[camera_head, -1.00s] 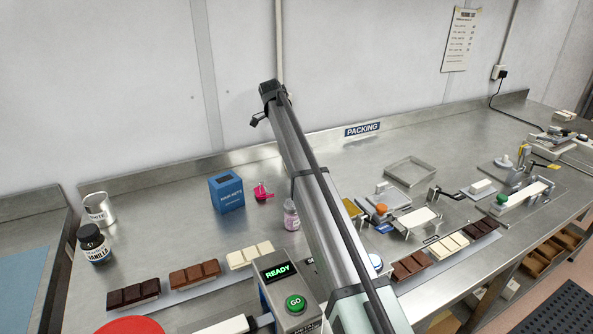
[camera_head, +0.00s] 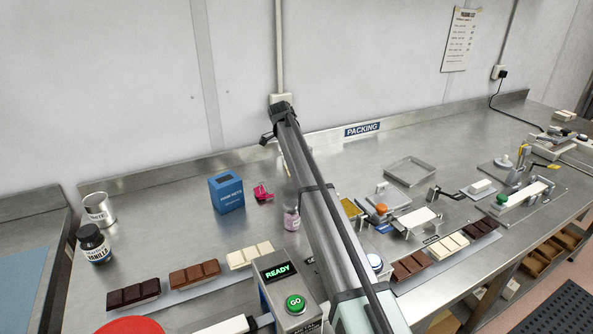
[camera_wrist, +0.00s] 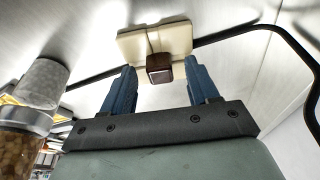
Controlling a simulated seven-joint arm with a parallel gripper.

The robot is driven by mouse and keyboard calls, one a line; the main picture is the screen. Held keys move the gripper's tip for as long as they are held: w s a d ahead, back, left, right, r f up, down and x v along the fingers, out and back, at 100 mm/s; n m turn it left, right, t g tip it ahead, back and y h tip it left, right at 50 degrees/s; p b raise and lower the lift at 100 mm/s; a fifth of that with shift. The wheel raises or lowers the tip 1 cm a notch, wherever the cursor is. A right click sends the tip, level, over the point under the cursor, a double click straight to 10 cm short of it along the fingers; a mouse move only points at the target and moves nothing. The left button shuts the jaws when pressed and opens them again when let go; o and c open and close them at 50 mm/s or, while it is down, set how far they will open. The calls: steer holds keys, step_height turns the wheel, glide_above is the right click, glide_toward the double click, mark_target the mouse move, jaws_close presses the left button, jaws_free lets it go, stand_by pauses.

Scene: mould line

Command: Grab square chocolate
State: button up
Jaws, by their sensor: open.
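A small dark brown square piece (camera_wrist: 159,68), which looks like the square chocolate, shows in the wrist view in front of a cream block (camera_wrist: 155,40). My gripper (camera_wrist: 165,82) has two blue fingers, spread apart. The brown piece appears in the gap between the fingertips, with space on both sides. I cannot tell how far it is from them in depth. In the head view my arm crosses the middle, and I cannot make out the fingers or the square piece there.
A jar with brown contents (camera_wrist: 22,143) and a grey cylinder (camera_wrist: 42,82) are left in the wrist view. In the head view, chocolate bars (camera_head: 194,275), a blue box (camera_head: 227,192), a pink-labelled bottle (camera_head: 291,218) and a READY button box (camera_head: 291,283) stand near my arm.

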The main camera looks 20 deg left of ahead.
jaws_close()
stand_by(0.4)
steer(key=shift+r, duration=0.2)
